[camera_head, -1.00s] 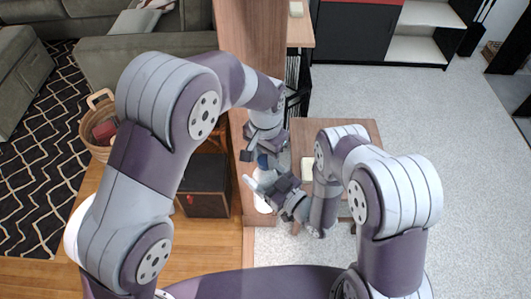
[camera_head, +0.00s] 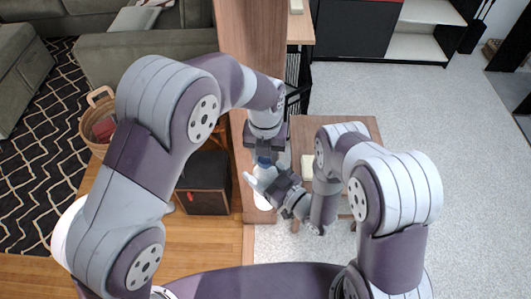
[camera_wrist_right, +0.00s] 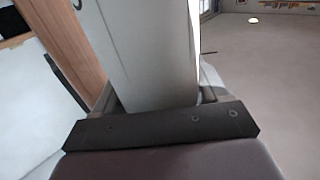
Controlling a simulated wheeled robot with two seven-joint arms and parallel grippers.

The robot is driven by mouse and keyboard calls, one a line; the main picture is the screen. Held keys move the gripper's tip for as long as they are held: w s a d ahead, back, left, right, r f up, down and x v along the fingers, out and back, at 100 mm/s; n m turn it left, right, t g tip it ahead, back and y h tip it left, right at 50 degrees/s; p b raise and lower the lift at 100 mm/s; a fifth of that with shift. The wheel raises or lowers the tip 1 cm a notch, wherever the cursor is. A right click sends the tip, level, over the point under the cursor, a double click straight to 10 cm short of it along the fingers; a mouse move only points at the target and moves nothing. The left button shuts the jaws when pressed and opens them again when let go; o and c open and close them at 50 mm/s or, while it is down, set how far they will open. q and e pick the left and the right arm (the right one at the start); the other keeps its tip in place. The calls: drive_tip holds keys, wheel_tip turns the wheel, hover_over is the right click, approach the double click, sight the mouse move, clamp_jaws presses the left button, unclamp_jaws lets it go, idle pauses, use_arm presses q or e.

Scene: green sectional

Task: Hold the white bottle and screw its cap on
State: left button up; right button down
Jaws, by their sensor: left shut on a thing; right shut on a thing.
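The white bottle (camera_head: 262,203) is upright at the centre of the head view, its lower part showing below my right gripper. My right gripper (camera_head: 259,181) comes in from the right and is shut around the bottle's side. The cap (camera_head: 263,161) looks blue and is at the top of the bottle, mostly hidden by the grippers. My left gripper (camera_head: 265,150) points down from above and is shut on the cap. I cannot tell how far the cap sits on the thread. In the right wrist view a large pale surface fills the middle, too close to make out.
A wooden panel (camera_head: 248,40) rises behind the grippers. A small wooden table (camera_head: 350,135) with a pale item (camera_head: 307,166) stands to the right. A dark box (camera_head: 205,172) and a wicker basket (camera_head: 97,120) are on the left.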

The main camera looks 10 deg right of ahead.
use_arm(q)
drive_tip(key=shift+m, duration=1.1)
drive_tip(key=o, duration=1)
drive_tip(key=shift+r, duration=2.3)
drive_tip(key=shift+f, duration=0.1)
drive_tip(key=shift+c, duration=0.2)
